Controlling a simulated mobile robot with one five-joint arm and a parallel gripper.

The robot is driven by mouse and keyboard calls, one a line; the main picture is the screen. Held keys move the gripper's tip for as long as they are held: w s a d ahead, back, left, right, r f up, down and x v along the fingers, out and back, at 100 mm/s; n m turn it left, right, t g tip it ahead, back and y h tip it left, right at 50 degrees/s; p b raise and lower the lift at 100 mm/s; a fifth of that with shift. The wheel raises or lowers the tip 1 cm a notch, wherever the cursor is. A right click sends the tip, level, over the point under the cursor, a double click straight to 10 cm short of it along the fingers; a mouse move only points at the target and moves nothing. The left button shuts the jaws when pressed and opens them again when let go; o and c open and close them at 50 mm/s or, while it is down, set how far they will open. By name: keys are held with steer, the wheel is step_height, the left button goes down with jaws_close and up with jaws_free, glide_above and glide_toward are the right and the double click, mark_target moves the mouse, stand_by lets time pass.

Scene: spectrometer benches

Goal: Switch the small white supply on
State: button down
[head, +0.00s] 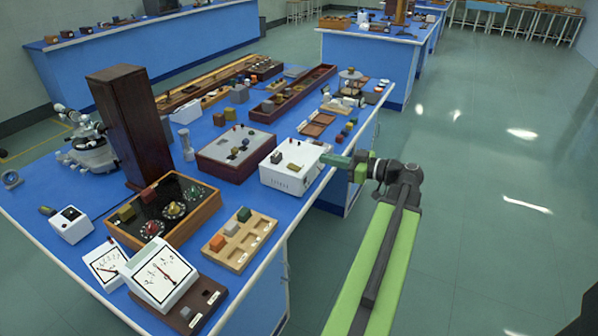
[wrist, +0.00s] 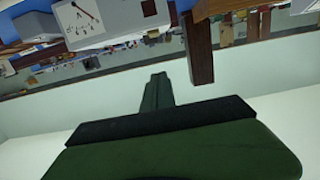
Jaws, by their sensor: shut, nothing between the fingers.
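A white box with small knobs and dark parts on its top (head: 292,168) stands at the right edge of the near blue bench in the head view; it looks like the white supply. A smaller white box with a dark top panel (head: 71,225) stands at the bench's left side. I cannot read a switch position on either. My gripper (head: 327,158) is shut and empty, its green fingers at the right end of the larger white box, over or just above its top; contact cannot be told. In the wrist view the shut fingers (wrist: 158,82) point away into the scene.
A tall dark wooden column (head: 125,125) stands on the blue bench (head: 75,262). A maroon box (head: 236,150) is left of the larger white box. White dial meters (head: 160,273) stand at the near corner. Open floor (head: 480,230) lies to the right.

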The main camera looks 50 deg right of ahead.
steer(key=shift+w, duration=0.1)
steer(key=b, duration=0.1)
glide_above(298, 168)
steer(key=shift+a+f, duration=0.1)
steer(key=shift+f, duration=0.55)
step_height(298, 168, down, 4)
steer(key=b, duration=0.4)
steer(key=shift+r, duration=0.1)
